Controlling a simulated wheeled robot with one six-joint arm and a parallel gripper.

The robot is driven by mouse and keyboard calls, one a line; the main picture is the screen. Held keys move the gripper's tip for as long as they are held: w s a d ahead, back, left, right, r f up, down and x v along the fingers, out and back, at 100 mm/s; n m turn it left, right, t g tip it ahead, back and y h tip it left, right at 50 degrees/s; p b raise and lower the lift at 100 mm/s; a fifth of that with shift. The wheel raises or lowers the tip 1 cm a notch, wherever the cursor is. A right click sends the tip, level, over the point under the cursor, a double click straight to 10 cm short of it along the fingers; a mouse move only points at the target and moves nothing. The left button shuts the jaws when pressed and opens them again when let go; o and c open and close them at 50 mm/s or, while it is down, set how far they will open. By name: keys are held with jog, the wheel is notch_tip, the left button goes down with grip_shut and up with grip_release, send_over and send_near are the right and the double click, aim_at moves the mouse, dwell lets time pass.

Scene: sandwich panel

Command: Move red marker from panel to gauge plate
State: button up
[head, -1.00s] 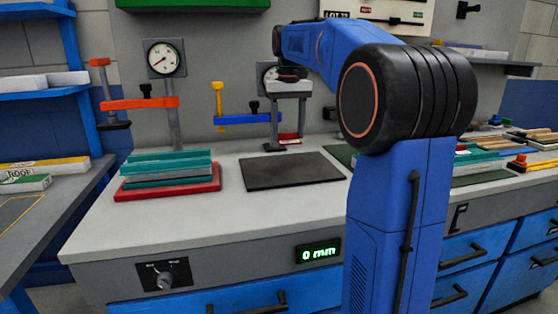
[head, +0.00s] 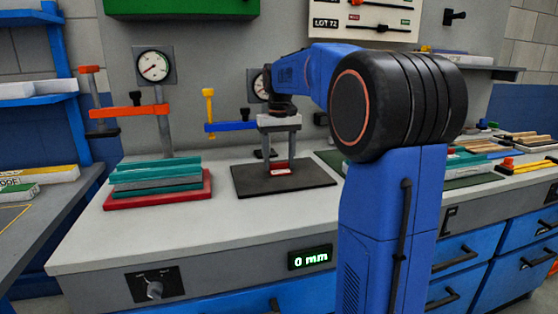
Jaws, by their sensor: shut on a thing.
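My gripper (head: 279,150) points down over the dark plate (head: 315,185) on the bench, in front of the right-hand dial gauge (head: 258,84). Its fingers are shut on a small red marker (head: 280,168) with a pale patch near its lower edge. The marker is at or just above the plate; I cannot tell whether it touches. The white wall panel (head: 372,18), lettered LOT 72, is at the top right, cut off by the frame, with small red and green pieces on it.
A stack of teal and grey slabs (head: 155,177) lies on a red base (head: 198,190) to the left. Orange (head: 128,110) and blue (head: 230,127) clamp arms stand behind. More slabs and strips (head: 520,142) lie at the right. The front of the bench top (head: 150,235) is clear.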

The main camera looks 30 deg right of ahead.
jog(key=shift+f, duration=0.1)
jog(key=o, duration=1)
jog(key=shift+o, duration=0.2)
notch_tip(320, 180, up, 12)
